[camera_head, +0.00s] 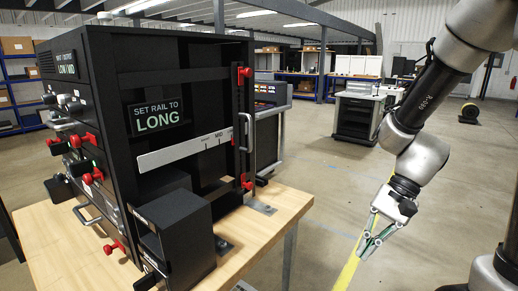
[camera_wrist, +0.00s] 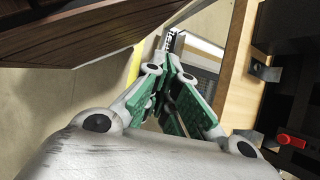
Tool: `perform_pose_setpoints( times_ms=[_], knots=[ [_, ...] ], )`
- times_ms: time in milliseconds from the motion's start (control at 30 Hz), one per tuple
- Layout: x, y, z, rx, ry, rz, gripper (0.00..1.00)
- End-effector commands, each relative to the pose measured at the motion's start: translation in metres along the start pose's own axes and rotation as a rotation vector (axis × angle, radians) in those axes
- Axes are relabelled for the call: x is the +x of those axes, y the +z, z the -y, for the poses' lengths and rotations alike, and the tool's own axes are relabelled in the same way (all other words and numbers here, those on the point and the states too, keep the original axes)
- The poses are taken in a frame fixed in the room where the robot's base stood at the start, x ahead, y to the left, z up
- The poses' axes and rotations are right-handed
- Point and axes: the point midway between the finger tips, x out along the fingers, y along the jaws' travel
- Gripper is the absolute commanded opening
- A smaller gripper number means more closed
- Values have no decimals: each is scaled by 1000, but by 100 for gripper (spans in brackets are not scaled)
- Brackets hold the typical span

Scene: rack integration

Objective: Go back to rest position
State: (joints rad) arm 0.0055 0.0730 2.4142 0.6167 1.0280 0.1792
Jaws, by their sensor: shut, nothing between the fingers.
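My gripper (camera_head: 366,246) hangs at the end of my arm on the right side of the head view, over open floor and apart from the rack and table. Its green-padded fingers are closed together and empty. They also show in the wrist view (camera_wrist: 170,100), pointing away from the camera. The black rack (camera_head: 155,75) stands on a wooden table (camera_head: 245,240) at the left. It carries a "SET RAIL TO LONG" sign, a silver rail with a MID mark, and several red clamps. A black box (camera_head: 178,240) sits at its front corner.
The table's right edge (camera_head: 295,215) lies left of my gripper. The floor (camera_head: 330,190) between them is clear, with a yellow line (camera_head: 350,262). A grey workbench (camera_head: 358,115) stands behind. In the wrist view, a dark slatted surface (camera_wrist: 90,30) fills the upper left.

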Motion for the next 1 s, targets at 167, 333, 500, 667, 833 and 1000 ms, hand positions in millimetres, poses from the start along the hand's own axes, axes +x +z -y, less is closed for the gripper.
perform_pose_setpoints(
  times_ms=[167,333,500,667,833,1000],
  knots=[
    [-70,1,-50,-403,204,-265,0],
    [-132,12,-78,-601,347,-507,0],
    [-163,33,-85,-656,351,-677,0],
    [-175,45,-83,-672,324,-753,0],
    [-176,47,-83,-674,319,-763,0],
    [-176,47,-82,-673,318,-762,0]
  ],
)
